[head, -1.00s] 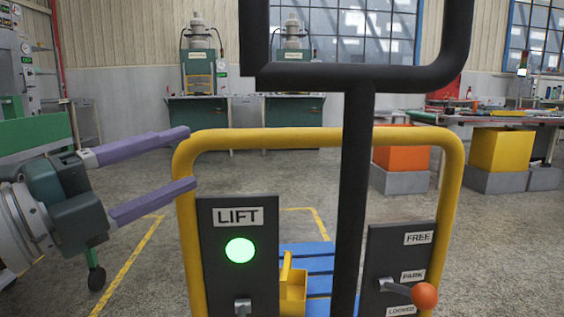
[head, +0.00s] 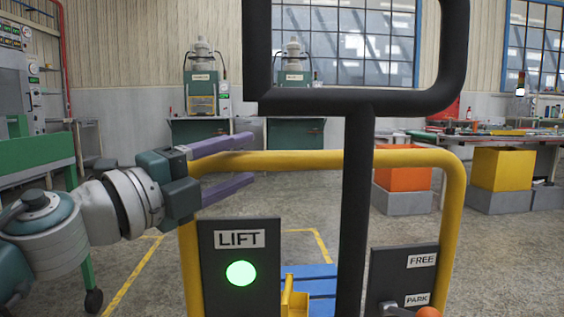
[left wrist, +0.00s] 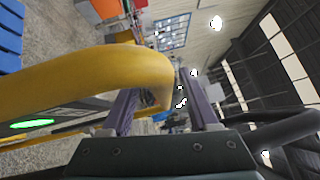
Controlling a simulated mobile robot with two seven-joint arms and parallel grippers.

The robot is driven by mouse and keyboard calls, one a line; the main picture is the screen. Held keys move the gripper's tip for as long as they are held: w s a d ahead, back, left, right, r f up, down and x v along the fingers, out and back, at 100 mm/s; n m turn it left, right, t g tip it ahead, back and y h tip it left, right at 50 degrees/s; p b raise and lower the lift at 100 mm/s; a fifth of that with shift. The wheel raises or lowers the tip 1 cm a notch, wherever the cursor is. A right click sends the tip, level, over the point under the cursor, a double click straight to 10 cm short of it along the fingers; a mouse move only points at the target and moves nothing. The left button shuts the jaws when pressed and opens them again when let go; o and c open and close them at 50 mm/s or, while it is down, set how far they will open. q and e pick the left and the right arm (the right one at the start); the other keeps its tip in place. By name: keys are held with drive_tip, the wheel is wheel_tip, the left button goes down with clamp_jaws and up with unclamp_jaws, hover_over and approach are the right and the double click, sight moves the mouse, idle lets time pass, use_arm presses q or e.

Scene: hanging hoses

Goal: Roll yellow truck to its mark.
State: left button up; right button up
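The yellow truck's tubular frame (head: 300,160) stands upright before me in the head view. Its black tiller handle (head: 355,220) rises in front. The LIFT panel (head: 239,285) has a lit green light. The right panel (head: 410,260) shows FREE and PARK; its orange lever knob (head: 429,312) is cut by the picture's bottom edge. My left gripper (head: 251,159) is open at the frame's upper left corner, one purple finger above the top bar and one below. The yellow bar is large in the left wrist view (left wrist: 80,80); I cannot tell whether the fingers touch it. My right gripper is not in view.
Yellow floor lines (head: 130,275) show at left and behind the frame. A blue slatted surface (head: 310,272) lies beyond the truck's panels. A green bench (head: 35,152) stands at left. Orange (head: 403,170) and yellow (head: 502,168) bins stand at back right. Open floor lies between.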

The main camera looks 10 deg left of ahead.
use_arm(q)
clamp_jaws()
idle(1.2)
